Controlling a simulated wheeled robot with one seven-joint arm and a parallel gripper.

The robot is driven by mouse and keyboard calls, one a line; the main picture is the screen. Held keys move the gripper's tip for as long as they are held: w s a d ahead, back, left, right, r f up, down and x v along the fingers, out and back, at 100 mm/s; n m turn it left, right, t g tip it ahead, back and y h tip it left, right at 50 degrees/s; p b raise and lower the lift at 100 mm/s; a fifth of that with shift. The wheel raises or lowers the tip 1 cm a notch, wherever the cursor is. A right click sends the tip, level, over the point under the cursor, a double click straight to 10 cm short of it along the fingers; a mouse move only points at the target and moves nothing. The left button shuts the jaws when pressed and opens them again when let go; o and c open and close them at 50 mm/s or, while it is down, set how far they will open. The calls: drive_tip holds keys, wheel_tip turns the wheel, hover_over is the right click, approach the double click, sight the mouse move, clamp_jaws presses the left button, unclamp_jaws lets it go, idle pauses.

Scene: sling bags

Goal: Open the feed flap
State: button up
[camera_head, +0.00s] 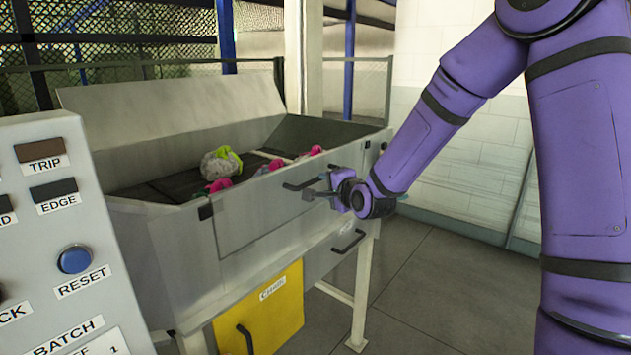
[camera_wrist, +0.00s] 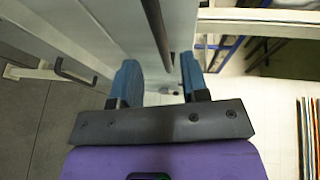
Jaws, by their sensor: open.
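The feed flap appears to be the grey front panel (camera_head: 245,218) of a metal hopper, and it looks upright and closed. A dark bar handle (camera_head: 297,186) sits near its top right. My gripper (camera_head: 312,193) is at the right end of this handle. In the wrist view my gripper (camera_wrist: 160,80) is open, with blue fingertips apart. A dark bar (camera_wrist: 157,28), seemingly the same handle, lines up with the gap between them. I cannot tell whether the fingers touch it.
Crumpled white, pink and green pieces (camera_head: 222,163) lie in the hopper. Below are a second handle (camera_head: 349,241) and a yellow labelled panel (camera_head: 262,310). A grey control box (camera_head: 70,215) with a blue RESET button (camera_head: 74,260) stands at the left. Floor at the right is clear.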

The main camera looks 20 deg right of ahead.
sight(317, 181)
drive_tip(key=x, duration=0.7)
drive_tip(key=shift+w, duration=0.1)
clamp_jaws()
